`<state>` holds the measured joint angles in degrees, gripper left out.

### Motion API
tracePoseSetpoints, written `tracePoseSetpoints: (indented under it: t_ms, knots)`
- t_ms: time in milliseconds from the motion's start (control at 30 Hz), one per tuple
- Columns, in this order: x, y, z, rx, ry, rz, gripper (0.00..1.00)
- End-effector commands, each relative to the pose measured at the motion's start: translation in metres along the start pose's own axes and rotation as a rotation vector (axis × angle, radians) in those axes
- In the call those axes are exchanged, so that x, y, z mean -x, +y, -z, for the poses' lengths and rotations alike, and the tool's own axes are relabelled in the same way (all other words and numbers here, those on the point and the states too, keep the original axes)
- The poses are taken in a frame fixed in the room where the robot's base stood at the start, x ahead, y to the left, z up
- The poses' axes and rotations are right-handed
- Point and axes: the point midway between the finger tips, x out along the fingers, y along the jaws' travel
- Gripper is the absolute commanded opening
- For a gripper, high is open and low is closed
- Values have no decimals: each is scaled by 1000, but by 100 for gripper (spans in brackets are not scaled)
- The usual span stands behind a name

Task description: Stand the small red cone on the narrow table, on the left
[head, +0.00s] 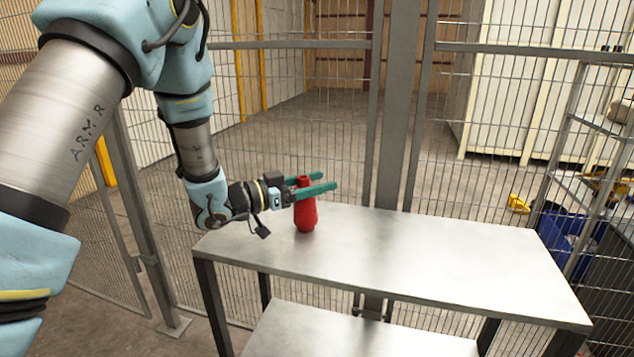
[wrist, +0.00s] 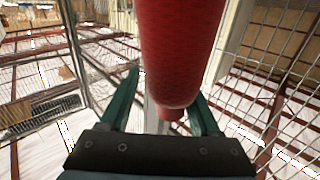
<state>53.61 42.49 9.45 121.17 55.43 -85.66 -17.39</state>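The small red cone (head: 305,214) stands upright at the left end of the narrow metal table (head: 420,258) in the head view. It has a bottle-like shape with a narrower top. My gripper (head: 318,184) reaches in from the left, its two green fingers on either side of the cone's upper part. In the wrist view the cone (wrist: 180,50) fills the upper middle, and its narrow end shows between the fingers (wrist: 167,98). The fingers look spread, with a gap beside the narrow end. The right fingertip is partly hidden behind the cone.
The middle and right of the tabletop are bare. A wire fence with a grey post (head: 398,110) stands right behind the table. A shelf rack and a blue bin (head: 565,235) are at the right.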

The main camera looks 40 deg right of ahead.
Motion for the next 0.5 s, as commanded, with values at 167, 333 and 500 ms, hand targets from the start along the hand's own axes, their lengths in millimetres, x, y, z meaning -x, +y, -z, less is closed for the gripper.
tracePoseSetpoints:
  t_ms: [167,333,500]
  knots:
    - [0,0,0,0,0,0,78]
    - [0,0,0,0,1,0,78]
    - [11,-1,-1,0,1,2,78]
